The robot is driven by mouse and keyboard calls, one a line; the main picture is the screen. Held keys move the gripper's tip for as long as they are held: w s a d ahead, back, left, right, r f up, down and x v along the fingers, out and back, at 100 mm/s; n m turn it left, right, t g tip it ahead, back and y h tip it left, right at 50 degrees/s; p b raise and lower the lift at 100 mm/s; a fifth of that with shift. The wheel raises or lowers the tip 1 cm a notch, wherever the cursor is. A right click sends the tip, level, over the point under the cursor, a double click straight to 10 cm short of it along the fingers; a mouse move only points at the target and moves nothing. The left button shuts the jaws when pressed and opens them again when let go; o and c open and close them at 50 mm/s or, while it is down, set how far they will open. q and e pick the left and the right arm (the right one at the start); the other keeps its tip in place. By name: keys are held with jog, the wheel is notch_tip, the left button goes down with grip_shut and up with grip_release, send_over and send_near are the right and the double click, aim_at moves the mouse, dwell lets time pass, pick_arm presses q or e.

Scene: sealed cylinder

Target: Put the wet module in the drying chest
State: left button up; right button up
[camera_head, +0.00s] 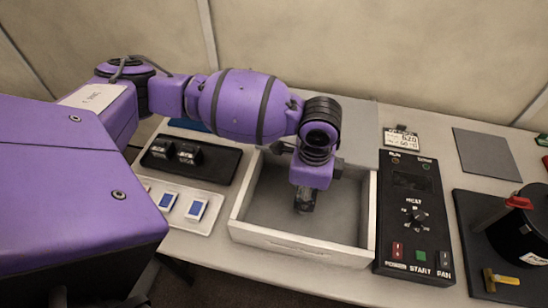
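The drying chest appears to be the open white box (298,247), with a bare grey floor around my gripper. My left arm comes in from the left, and my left gripper (304,203) points down inside the box's outline. A dark shape shows at its tip; I cannot tell whether this is only the fingers or also a held module. Two dark modules (187,153) sit on a black tray (218,166) left of the box. Nothing visible marks either one as wet. My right gripper is not in view.
A black control panel (414,214) with a knob and buttons stands right of the box. A white tray (207,224) with blue-and-white pieces lies left. A black cylinder (518,235) with a red handle and a yellow tool (502,280) are at far right.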

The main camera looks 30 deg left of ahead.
pick_arm(q)
jog(key=shift+w+d+f, duration=0.15)
jog(key=shift+w+f, duration=0.1)
jog(key=shift+w, duration=0.1)
jog(key=shift+w+f, duration=0.1)
jog(key=shift+f, duration=1.45)
jog(key=shift+f, duration=0.15)
jog(key=o, duration=1.3)
jog(key=shift+c, duration=0.2)
notch_tip(320, 180, up, 12)
jog(key=shift+r+p, duration=0.15)
jog(key=shift+p, duration=0.25)
